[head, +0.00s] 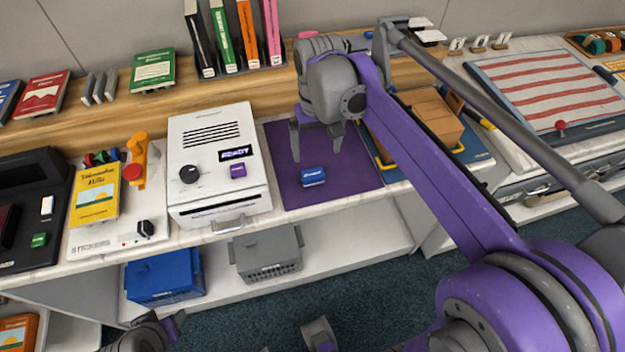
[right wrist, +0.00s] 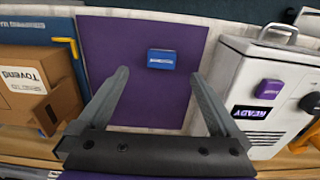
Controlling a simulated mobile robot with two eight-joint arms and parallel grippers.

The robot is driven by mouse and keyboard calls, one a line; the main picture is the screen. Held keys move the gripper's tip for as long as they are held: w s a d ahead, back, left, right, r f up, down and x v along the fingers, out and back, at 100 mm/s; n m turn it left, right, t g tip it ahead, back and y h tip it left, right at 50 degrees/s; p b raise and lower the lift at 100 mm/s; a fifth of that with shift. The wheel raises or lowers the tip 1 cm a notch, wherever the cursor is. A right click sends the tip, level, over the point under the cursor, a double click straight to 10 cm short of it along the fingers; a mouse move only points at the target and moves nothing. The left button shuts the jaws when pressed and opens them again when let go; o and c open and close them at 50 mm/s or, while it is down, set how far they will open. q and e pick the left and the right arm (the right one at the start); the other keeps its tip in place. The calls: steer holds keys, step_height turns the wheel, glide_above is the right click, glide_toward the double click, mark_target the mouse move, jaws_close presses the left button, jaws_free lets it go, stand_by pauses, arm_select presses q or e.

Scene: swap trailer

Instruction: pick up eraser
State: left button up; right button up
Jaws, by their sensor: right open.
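A small blue eraser (head: 313,176) with a white-lettered label lies on a purple mat (head: 290,150) on the counter. It also shows in the right wrist view (right wrist: 161,59), beyond the fingertips and roughly between their lines. My right gripper (head: 317,150) is open and empty above the mat, a little behind the eraser and apart from it. Its two fingers also show in the right wrist view (right wrist: 161,78). Part of my left arm shows at the bottom edge of the head view; whether its jaws are open is unclear.
A white machine (head: 215,165) with a READY display stands left of the mat. A cardboard box (head: 428,120) sits on a blue board to the right, partly behind my arm. Several books (head: 232,40) stand on the wooden shelf behind. Bare mat surrounds the eraser.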

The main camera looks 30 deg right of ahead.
glide_above(313, 176)
steer(key=f, duration=0.5)
steer(key=shift+s+d+b, duration=0.2)
steer(key=shift+s+b, duration=0.1)
steer(key=shift+s, duration=0.05)
steer(key=f, duration=0.5)
steer(key=shift+w+a+f+b, duration=0.15)
steer(key=shift+w+f+b, duration=0.2)
steer(key=shift+w, duration=0.05)
steer(key=c, duration=1.5)
step_height(313, 176, up, 10)
steer(key=shift+r+p, duration=0.1)
steer(key=shift+p, duration=0.55)
steer(key=o, duration=0.9)
steer(key=c, duration=0.6)
steer(key=shift+s, duration=0.1)
